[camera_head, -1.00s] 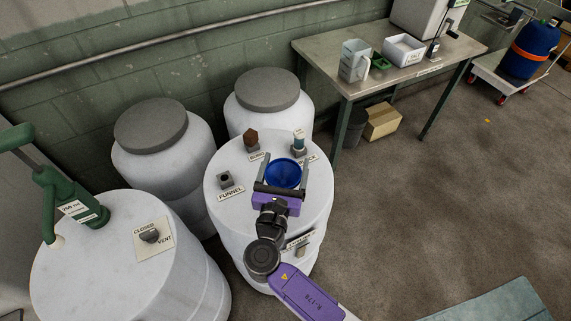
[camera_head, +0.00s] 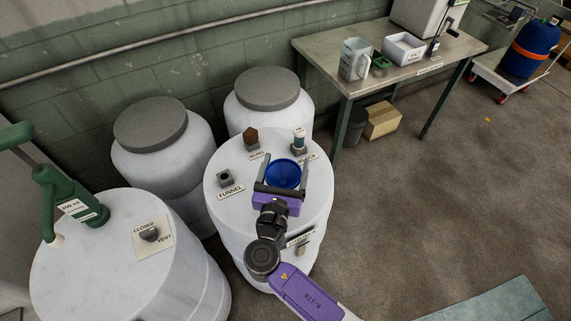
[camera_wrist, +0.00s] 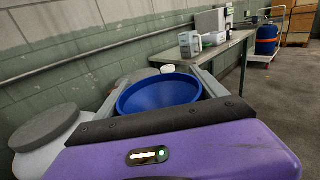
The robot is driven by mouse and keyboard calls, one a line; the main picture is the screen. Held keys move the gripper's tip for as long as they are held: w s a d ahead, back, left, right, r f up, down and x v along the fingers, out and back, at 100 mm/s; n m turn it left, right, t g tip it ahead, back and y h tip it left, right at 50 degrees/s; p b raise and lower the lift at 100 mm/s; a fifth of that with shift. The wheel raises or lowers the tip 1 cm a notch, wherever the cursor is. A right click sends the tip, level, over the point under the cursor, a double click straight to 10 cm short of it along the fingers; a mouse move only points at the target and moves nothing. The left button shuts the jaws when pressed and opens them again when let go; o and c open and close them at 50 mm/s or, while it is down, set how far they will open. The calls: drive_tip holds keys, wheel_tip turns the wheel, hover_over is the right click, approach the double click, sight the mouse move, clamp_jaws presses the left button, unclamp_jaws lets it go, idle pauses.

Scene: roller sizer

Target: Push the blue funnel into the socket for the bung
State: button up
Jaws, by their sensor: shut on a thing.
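The blue funnel (camera_head: 283,174) is held between the two fingers of my gripper (camera_head: 282,181), above the front right part of the white drum top. It also shows in the wrist view (camera_wrist: 160,93), mouth upward, with a finger on each side. The brown bung (camera_head: 251,138) stands at the back of the drum top, in a holder behind a label that seems to read BUNG. The funnel's lower end is hidden.
A white-and-green piece (camera_head: 299,140) stands in a holder behind the funnel. Another drum (camera_head: 150,232) with a green pump (camera_head: 70,193) and a vent knob (camera_head: 149,234) is at the left. Grey-lidded drums (camera_head: 267,88) stand behind. A metal table (camera_head: 345,84) is at the back right.

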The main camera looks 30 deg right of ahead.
drive_tip(key=shift+f+b, duration=0.9)
drive_tip(key=shift+f, duration=0.45)
drive_tip(key=o, duration=1.3)
drive_tip(key=shift+s, duration=0.1)
drive_tip(key=b+v, duration=0.1)
drive_tip(key=v, duration=0.6)
drive_tip(key=shift+s+a, duration=0.2)
drive_tip(key=shift+s, duration=0.1)
